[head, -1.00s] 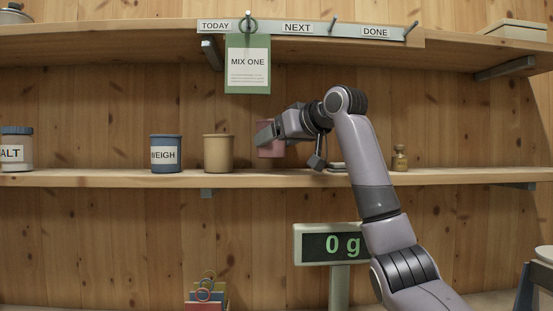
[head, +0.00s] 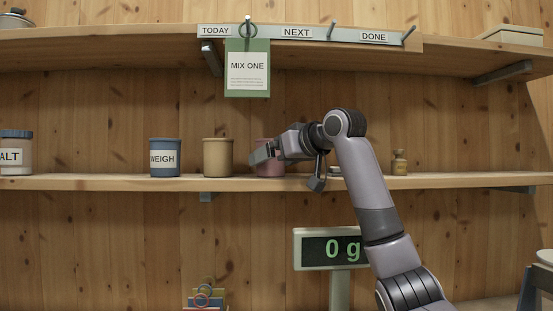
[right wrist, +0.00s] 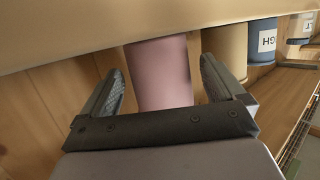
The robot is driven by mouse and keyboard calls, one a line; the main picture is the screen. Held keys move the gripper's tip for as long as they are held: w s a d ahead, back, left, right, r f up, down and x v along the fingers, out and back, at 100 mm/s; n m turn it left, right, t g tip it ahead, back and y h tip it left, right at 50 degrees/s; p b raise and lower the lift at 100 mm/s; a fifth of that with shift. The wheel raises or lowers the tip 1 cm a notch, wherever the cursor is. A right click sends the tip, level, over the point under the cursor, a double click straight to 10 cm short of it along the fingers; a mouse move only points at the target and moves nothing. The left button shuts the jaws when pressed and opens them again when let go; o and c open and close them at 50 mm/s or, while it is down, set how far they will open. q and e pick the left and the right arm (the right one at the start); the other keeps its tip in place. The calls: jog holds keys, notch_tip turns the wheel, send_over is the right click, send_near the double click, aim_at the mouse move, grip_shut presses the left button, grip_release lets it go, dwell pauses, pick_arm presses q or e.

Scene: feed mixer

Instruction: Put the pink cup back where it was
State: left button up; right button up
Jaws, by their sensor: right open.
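The pink cup (head: 268,170) stands upright on the middle shelf (head: 100,182), just right of the tan cup (head: 217,157). My right gripper (head: 265,153) is in front of it and hides much of it. In the right wrist view the pink cup (right wrist: 163,75) shows between the two spread fingers of my right gripper (right wrist: 162,85), with a gap on each side. The jaws are open. My left gripper is not in view.
The blue WEIGH cup (head: 165,157) stands left of the tan cup, and a SALT jar (head: 16,153) is at far left. A small brass weight (head: 399,163) stands right of my arm. A scale display (head: 328,248) reading 0 g is below the shelf. A MIX ONE card (head: 247,68) hangs above.

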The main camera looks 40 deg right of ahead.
jog(key=b+v, duration=0.1)
jog(key=v, duration=1.1)
jog(key=shift+r, duration=0.15)
